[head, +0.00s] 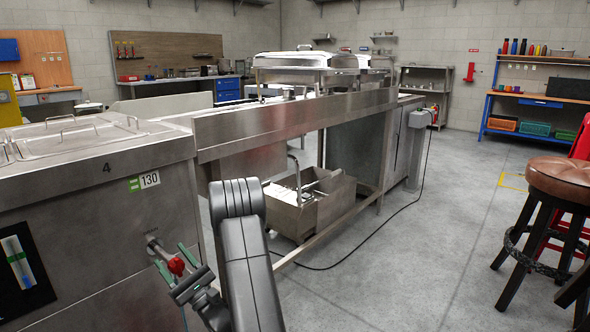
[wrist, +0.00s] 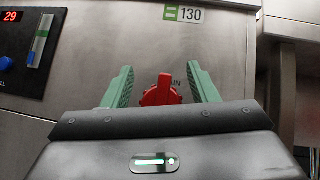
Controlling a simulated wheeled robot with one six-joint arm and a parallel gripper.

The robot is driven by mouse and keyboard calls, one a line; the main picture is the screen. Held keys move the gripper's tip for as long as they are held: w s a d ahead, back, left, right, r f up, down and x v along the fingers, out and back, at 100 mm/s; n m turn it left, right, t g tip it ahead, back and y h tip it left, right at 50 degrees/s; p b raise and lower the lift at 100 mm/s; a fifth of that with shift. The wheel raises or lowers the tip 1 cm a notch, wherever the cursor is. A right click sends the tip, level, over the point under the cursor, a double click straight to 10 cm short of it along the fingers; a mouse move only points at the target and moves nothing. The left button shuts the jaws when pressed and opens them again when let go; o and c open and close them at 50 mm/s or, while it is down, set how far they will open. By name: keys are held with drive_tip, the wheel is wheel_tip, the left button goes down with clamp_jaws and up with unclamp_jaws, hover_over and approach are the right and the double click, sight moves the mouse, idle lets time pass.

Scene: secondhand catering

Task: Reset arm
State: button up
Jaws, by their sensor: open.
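My gripper (wrist: 161,88) has its two green fingers apart in the wrist view, one on each side of a red valve knob (wrist: 161,92) on the steel unit's front. The lower part of the knob is hidden behind my gripper's body. I cannot tell whether the fingers touch it. In the head view my arm rises at bottom centre, and my gripper (head: 176,262) is low at the steel unit's front, by the red knob (head: 177,266) on its short pipe.
The steel unit (head: 95,215) with lids on top fills the left. A steel counter (head: 290,112) runs beyond it, with a basin (head: 310,205) below. A black cable (head: 385,222) lies on the floor. Stools (head: 545,215) stand at right. Floor between is open.

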sight(178, 270)
drive_tip(key=n+g, duration=0.3)
drive_tip(key=n+g+y+p, duration=0.1)
drive_tip(key=n+g, duration=0.2)
drive_tip(key=n, duration=0.1)
drive_tip(key=shift+s+a+f, duration=0.1)
drive_tip(key=shift+s+a, duration=0.05)
drive_tip(key=n+g, duration=0.2)
drive_tip(key=n+g+h, duration=0.1)
drive_tip(key=n+g, duration=0.1)
drive_tip(key=n, duration=0.1)
drive_tip(key=n+g+p, duration=0.1)
drive_tip(key=n+g, duration=0.1)
drive_tip(key=shift+s+a+f+n+h, duration=0.2)
drive_tip(key=shift+s+f+n+h, duration=0.1)
drive_tip(key=shift+h, duration=0.1)
drive_tip(key=n+h, duration=0.1)
drive_tip(key=n+g+h+p, duration=0.1)
drive_tip(key=n, duration=0.1)
drive_tip(key=shift+a+f+n+g+p, duration=0.1)
drive_tip(key=shift+n+g+p, duration=0.2)
drive_tip(key=n+h, duration=0.1)
drive_tip(key=n+h+p, duration=0.1)
drive_tip(key=n+p, duration=0.1)
drive_tip(key=shift+s+f+g+h, duration=0.15)
drive_tip(key=shift+f+g+h, duration=0.15)
drive_tip(key=shift+h, duration=0.1)
drive_tip(key=d, duration=0.4)
drive_tip(key=shift+w+d+f, duration=0.25)
drive_tip(key=shift+d, duration=0.1)
